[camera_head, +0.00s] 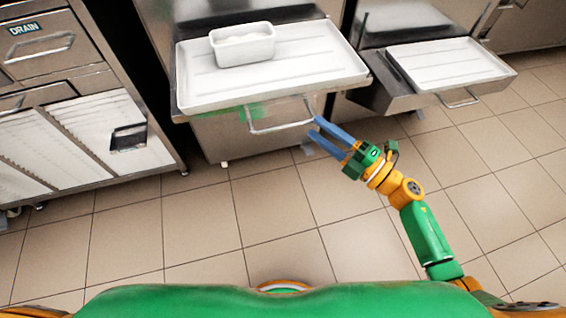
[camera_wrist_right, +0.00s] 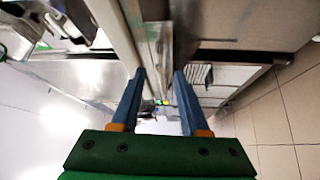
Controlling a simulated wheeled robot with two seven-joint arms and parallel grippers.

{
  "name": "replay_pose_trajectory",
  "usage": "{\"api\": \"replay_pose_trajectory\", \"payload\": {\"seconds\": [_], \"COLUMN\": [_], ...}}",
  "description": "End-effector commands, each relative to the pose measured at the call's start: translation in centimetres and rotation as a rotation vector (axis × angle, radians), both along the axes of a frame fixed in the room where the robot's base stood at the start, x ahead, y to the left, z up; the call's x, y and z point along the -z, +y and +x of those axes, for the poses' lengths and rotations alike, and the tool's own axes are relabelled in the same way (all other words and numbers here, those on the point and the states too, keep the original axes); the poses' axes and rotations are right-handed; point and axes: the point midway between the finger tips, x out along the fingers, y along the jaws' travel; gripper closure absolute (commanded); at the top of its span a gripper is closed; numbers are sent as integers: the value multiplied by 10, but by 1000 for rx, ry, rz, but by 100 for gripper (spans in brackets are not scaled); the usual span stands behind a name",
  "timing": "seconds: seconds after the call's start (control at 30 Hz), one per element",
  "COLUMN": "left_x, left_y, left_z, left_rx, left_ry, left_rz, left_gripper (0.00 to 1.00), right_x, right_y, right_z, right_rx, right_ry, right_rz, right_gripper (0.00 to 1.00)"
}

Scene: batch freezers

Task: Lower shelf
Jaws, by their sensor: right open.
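A white shelf tray (camera_head: 270,84) juts from the front of a steel freezer, with a white tub (camera_head: 243,45) standing on it. Below its front edge is a steel bar handle (camera_head: 282,129) on the front panel. My right gripper (camera_head: 316,127) is open, its blue fingertips close to the right end of that handle in the head view. I cannot tell whether they touch it. In the right wrist view, the open fingers (camera_wrist_right: 159,74) point at steel surfaces, with nothing clearly held between them. My left gripper is not in view.
A second freezer at the right has its own white shelf tray (camera_head: 450,64) and a handle (camera_head: 458,99). A steel cabinet with a drawer marked DRAIN (camera_head: 40,45) stands at the left. The tiled floor (camera_head: 270,220) in front is clear.

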Motion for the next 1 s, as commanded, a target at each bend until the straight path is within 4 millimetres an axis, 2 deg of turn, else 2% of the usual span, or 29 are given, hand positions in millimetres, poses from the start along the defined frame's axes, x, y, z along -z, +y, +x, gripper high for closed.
{"api": "replay_pose_trajectory", "payload": {"seconds": [0.03,0.13,0.27,0.43,0.57,0.87,0.97,1.0], "left_x": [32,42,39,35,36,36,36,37], "left_y": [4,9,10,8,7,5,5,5], "left_z": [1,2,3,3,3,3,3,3], "left_rx": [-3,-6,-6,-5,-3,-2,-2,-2], "left_ry": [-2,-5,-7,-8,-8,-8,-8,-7], "left_rz": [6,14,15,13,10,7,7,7], "left_gripper": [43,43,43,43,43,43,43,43], "right_x": [18,12,3,-4,-6,-6,-6,-6], "right_y": [8,20,32,62,79,85,85,85], "right_z": [-6,-18,-19,-2,8,12,12,12], "right_rx": [-56,-138,-170,-169,-168,-166,-166,-166], "right_ry": [-75,-176,-212,-210,-207,-205,-205,-205], "right_rz": [-46,-118,-143,-139,-137,-138,-138,-138], "right_gripper": [55,55,55,55,55,55,80,90]}}
